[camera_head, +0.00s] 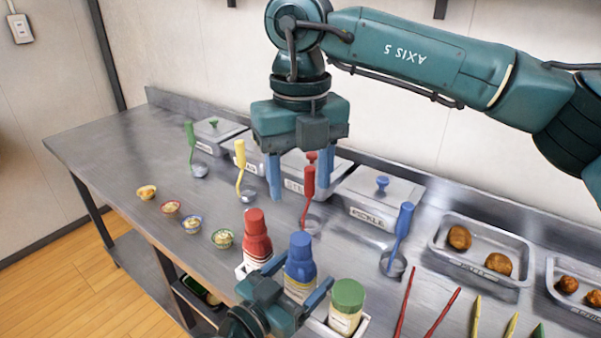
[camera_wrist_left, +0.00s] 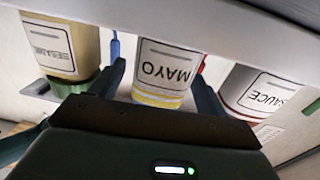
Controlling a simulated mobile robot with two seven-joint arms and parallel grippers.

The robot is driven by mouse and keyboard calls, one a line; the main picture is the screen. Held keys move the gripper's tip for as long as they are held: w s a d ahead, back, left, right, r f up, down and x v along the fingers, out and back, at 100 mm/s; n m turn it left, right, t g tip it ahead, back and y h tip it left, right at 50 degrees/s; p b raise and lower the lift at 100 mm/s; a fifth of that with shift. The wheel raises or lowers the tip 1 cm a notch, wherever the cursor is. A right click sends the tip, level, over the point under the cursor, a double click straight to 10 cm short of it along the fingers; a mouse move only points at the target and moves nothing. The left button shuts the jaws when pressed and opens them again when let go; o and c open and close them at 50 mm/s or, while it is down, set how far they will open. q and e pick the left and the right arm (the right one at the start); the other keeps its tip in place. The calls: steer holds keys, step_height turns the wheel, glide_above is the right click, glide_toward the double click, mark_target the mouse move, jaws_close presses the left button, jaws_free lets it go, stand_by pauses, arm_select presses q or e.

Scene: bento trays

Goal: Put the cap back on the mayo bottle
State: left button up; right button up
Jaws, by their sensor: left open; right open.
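The mayo bottle (camera_head: 300,284) stands in a white holder between a red-topped bottle and a green-lidded jar. A blue cap (camera_head: 301,246) shows at its top; I cannot tell whether it is fully seated. My left gripper (camera_head: 305,272) is open, with one finger on each side of the mayo bottle. In the left wrist view the MAYO label (camera_wrist_left: 165,66) appears upside down between the two fingers (camera_wrist_left: 160,85), and the bottle's top is hidden. My right gripper (camera_head: 297,190) is open above the counter, behind the bottles and near a red-handled ladle.
The red bottle (camera_head: 256,240) and the green-lidded jar (camera_head: 347,305) stand close on either side. Ladles, lidded containers and the pickle bin (camera_head: 375,205) line the back. Small bowls (camera_head: 192,224) lie left. Trays (camera_head: 483,250) and utensils occupy the right.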

steer(key=shift+f+b, duration=0.9)
arm_select(q)
steer(key=v, duration=1.3)
arm_select(e)
steer(key=shift+f, duration=0.1)
arm_select(q)
steer(key=shift+s+a, duration=0.1)
arm_select(e)
steer(key=shift+s, duration=0.1)
